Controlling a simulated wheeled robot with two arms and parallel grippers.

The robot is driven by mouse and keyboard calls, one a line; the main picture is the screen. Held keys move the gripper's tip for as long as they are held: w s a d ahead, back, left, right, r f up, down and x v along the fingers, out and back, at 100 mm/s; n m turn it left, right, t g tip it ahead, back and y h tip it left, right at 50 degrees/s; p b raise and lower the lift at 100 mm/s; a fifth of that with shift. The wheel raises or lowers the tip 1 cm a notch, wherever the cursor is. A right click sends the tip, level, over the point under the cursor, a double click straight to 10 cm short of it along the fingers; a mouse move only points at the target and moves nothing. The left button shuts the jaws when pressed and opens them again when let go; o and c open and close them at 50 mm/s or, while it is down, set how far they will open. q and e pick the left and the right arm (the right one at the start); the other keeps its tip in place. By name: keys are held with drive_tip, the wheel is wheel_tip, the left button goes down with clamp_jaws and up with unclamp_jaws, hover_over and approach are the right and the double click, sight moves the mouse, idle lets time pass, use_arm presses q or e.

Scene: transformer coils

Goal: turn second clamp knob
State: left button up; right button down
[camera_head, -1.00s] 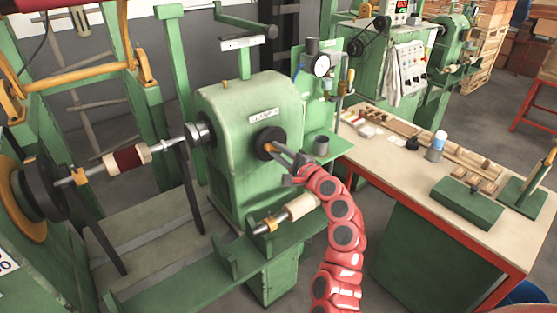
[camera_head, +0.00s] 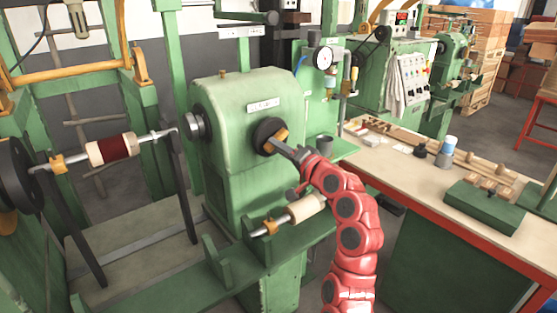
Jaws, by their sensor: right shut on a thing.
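A green winding machine head (camera_head: 225,130) stands in the middle of the view. On its right face is a black round disc (camera_head: 266,128) with an orange clamp knob (camera_head: 280,137) at its centre. My right gripper (camera_head: 287,146), on a red arm from below, is shut on the orange knob; its fingers partly hide the knob. My left gripper is not in view.
A shaft with a dark red coil (camera_head: 115,148) stands at the left, near black upright bars. A workbench (camera_head: 425,180) with wooden parts and a green block (camera_head: 487,203) is at the right.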

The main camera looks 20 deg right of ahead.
drive_tip(key=shift+w+d+f+n+b, duration=0.1)
drive_tip(key=shift+d+f+n+b, duration=0.05)
drive_tip(key=shift+n+b, duration=1.9)
drive_tip(key=shift+w+d+f+n+b, duration=0.1)
drive_tip(key=shift+d+n+b, duration=0.1)
drive_tip(key=shift+n+b, duration=1.9)
drive_tip(key=shift+d+f+n+b, duration=0.15)
drive_tip(key=shift+n+b, duration=1.6)
drive_tip(key=shift+b, duration=0.55)
drive_tip(key=c, duration=0.8)
unclamp_jaws()
drive_tip(key=shift+o, duration=0.2)
drive_tip(key=shift+r, duration=0.1)
drive_tip(key=p+v, duration=0.2)
drive_tip(key=v, duration=1.5)
drive_tip(key=shift+s, duration=0.2)
